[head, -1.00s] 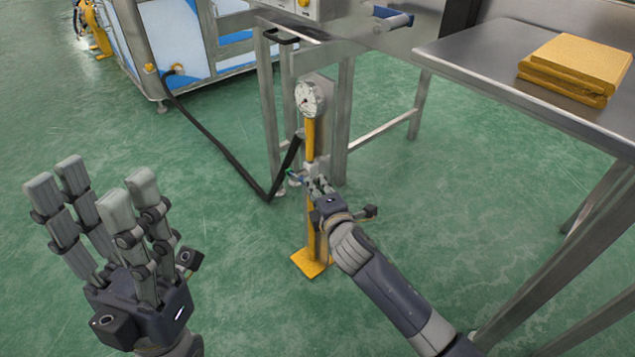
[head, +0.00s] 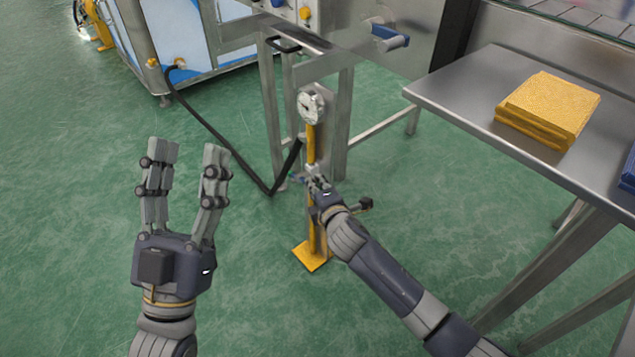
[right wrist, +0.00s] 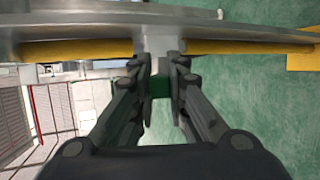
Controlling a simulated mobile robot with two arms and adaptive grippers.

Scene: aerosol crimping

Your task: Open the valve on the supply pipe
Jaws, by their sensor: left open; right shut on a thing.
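The yellow supply pipe (head: 311,146) stands upright on a yellow foot plate, with a round white gauge (head: 311,105) at its top. The valve body (head: 312,169) sits partway down the pipe. My right gripper (head: 313,180) is at the valve, and its fingers hide most of the handle. In the right wrist view its fingers (right wrist: 161,78) are shut around a green valve handle (right wrist: 160,87), just beside the grey valve body (right wrist: 162,40). My left gripper (head: 186,165) is open and empty, raised over the floor at the left.
A black hose (head: 222,145) runs from the blue-and-white machine (head: 178,65) to the pipe. A steel table (head: 470,88) with folded yellow cloths (head: 548,108) stands at the right. Steel frame legs (head: 343,120) are close behind the pipe. The green floor at left is clear.

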